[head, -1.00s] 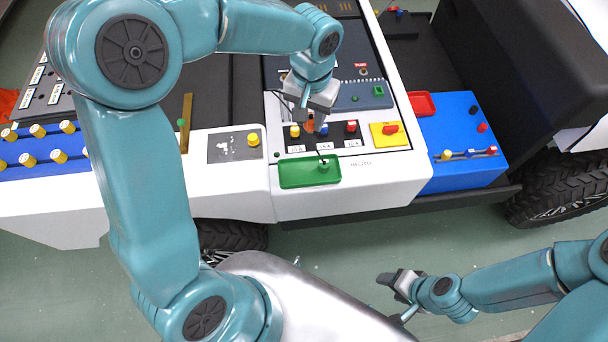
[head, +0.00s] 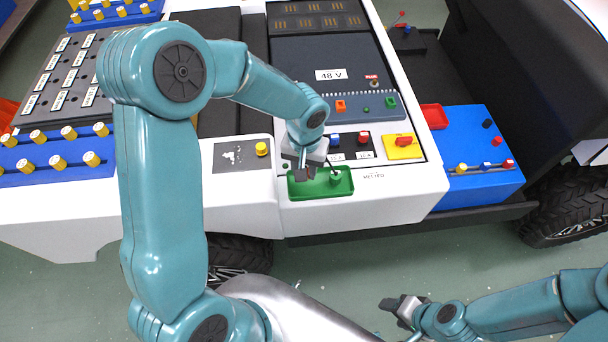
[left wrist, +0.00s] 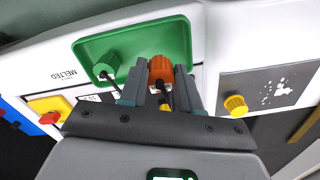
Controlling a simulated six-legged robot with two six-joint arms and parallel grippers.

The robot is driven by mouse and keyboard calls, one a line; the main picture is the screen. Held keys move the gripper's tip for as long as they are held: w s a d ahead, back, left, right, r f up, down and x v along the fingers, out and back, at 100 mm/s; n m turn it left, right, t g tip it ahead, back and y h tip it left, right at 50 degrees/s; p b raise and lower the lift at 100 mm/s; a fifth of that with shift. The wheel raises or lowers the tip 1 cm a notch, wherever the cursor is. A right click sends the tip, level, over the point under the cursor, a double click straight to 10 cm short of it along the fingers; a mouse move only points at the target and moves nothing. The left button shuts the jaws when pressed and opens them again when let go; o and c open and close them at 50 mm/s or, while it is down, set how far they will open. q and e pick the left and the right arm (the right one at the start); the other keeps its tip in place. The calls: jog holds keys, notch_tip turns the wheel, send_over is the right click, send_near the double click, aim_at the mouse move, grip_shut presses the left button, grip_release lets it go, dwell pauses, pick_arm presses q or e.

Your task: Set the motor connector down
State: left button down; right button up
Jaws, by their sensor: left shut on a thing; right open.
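My left gripper (head: 303,174) reaches down from above at the left part of the green tray (head: 346,188). In the left wrist view its jaws (left wrist: 160,88) are shut on an orange connector (left wrist: 161,68), taken here as the motor connector. The orange connector is over the green tray (left wrist: 172,32); I cannot tell whether it touches the tray floor. In the head view the gripper hides it. A green connector (left wrist: 107,64) sits in the tray beside it, and also shows in the head view (head: 336,177). My right gripper (head: 391,306) is open and empty, away from the cart.
Behind the tray are blue and red plugs (head: 335,140) on the white panel. A yellow plate with a red switch (head: 404,142) lies to the right. A yellow knob (head: 262,149) stands on the grey plate to the left. The blue box (head: 474,170) is further right.

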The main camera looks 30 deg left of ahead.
pick_arm(q)
notch_tip(320, 180, down, 4)
jog(key=shift+s+r, duration=0.1)
jog(key=c, duration=0.8)
grip_release()
jog(key=shift+f, duration=0.2)
jog(key=shift+r, duration=0.1)
notch_tip(320, 180, up, 12)
jog(key=shift+r, duration=0.15)
